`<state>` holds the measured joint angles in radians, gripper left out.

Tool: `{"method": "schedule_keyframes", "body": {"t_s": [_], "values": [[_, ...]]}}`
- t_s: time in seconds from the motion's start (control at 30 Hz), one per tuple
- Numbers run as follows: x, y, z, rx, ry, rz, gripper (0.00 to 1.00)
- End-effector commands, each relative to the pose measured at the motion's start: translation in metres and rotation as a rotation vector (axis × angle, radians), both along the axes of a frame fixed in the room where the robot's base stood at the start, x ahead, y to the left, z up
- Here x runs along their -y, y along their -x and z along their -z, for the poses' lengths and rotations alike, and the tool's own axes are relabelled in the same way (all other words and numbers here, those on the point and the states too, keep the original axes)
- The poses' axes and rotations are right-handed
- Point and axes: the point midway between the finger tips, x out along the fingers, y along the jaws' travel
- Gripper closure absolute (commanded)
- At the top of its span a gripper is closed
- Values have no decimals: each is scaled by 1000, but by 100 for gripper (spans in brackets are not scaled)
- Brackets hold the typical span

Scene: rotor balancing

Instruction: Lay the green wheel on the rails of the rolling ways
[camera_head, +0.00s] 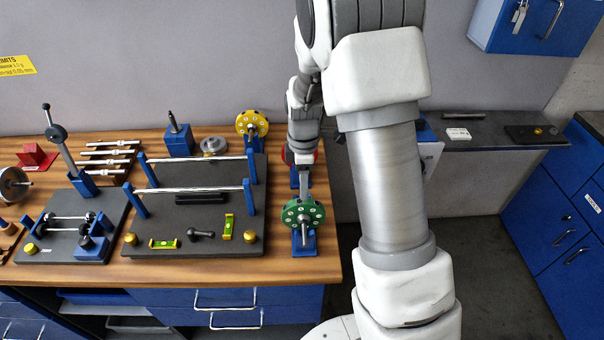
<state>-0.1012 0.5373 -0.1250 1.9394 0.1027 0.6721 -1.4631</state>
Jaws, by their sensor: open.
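The green wheel (293,214), with round holes and a shaft through its centre, stands upright on a small blue stand (304,246) near the bench's front right corner. The rolling ways have a dark base plate (215,220) and two silver rails, a front rail (190,190) and a back rail (200,158), on blue posts left of the green wheel. No wheel lies on the rails. My gripper (304,186) is open, just above and behind the green wheel. Its fingers are small here, and I cannot tell whether they touch the wheel or shaft.
A yellow wheel (252,124) stands behind the rails. A red wheel (312,155) is partly hidden by my arm. Levels (165,244) and a dark handle (200,234) lie on the plate's front. Another fixture (75,235) stands left.

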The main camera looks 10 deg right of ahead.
Motion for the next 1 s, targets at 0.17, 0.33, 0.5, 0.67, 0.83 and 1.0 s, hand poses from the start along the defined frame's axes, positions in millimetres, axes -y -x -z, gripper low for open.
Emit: {"method": "schedule_keyframes", "body": {"t_s": [0.17, 0.33, 0.5, 0.67, 0.83, 1.0], "values": [[0, 0, 13, 0, 0, 0, 45], [0, 0, 33, 0, 1, 0, 45], [0, 0, 60, 1, 0, 2, 45], [0, 0, 84, 1, 0, 1, 45], [0, 0, 98, 1, 0, 3, 45], [0, 2, 102, -4, 0, 3, 45]]}}
